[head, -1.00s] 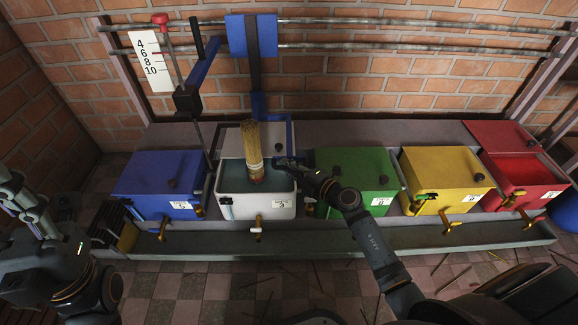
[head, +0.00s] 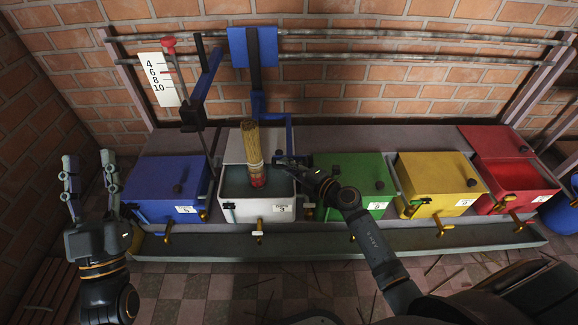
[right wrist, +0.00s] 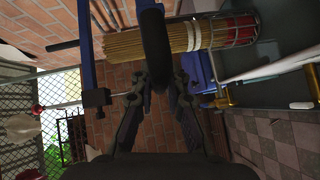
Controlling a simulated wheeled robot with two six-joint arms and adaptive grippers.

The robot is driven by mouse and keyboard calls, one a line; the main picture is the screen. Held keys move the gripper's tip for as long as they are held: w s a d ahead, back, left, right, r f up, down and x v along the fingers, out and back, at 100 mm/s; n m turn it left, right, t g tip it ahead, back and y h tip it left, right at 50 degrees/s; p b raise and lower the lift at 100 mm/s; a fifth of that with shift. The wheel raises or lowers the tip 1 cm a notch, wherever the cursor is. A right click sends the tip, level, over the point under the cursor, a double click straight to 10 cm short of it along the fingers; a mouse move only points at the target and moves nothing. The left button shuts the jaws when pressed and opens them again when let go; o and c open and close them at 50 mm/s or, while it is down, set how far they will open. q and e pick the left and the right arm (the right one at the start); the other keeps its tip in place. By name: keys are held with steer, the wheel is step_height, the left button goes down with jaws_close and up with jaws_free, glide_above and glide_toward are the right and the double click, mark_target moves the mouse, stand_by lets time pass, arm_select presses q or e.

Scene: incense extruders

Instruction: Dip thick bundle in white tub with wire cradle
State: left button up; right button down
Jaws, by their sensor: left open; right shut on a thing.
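The thick bundle (head: 251,142) of tan sticks stands nearly upright at the white tub (head: 230,210), with a pale band and a red lower end over the tub's opening. I cannot tell whether its tip touches the grey-blue liquid. In the right wrist view, the wire cradle (right wrist: 238,30) surrounds the bundle's red end. My right gripper (head: 285,162) is just right of the bundle. In the wrist view it is shut on a black handle (right wrist: 155,45) in front of the bundle. My left gripper (head: 90,175) is open and empty, raised left of the blue tub.
Blue (head: 160,187), green (head: 350,172), yellow (head: 438,177) and red (head: 510,200) tubs with front taps flank the white tub. A numbered scale (head: 158,80) and a red-knobbed lever (head: 168,42) stand behind at left. Sticks litter the tiled floor.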

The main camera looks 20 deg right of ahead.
steer(key=shift+r+p, duration=0.75)
steer(key=shift+r, duration=0.05)
arm_select(q)
step_height(320, 180, down, 23)
steer(key=n+g+p, duration=0.1)
steer(key=g+p, duration=0.1)
steer(key=g, duration=0.9)
arm_select(e)
steer(key=shift+r, duration=0.7)
step_height(320, 180, up, 2)
steer(key=shift+r+p, duration=0.15)
steer(key=shift+p, duration=1.1)
step_height(320, 180, up, 3)
steer(key=p, duration=0.3)
steer(key=shift+r+p, duration=0.1)
steer(key=shift+p, duration=0.3)
arm_select(q)
steer(key=s+f+g, duration=0.4)
steer(key=s+g, duration=0.2)
steer(key=s, duration=0.1)
steer(key=s+f+g+y, duration=0.1)
steer(key=s+f+g, duration=0.4)
steer(key=s, duration=0.3)
steer(key=shift+s+a+f+g, duration=0.2)
steer(key=shift+s+a+g, duration=0.05)
steer(key=shift+g, duration=0.25)
arm_select(e)
steer(key=c, duration=1.3)
jaws_free()
steer(key=shift+c, duration=0.2)
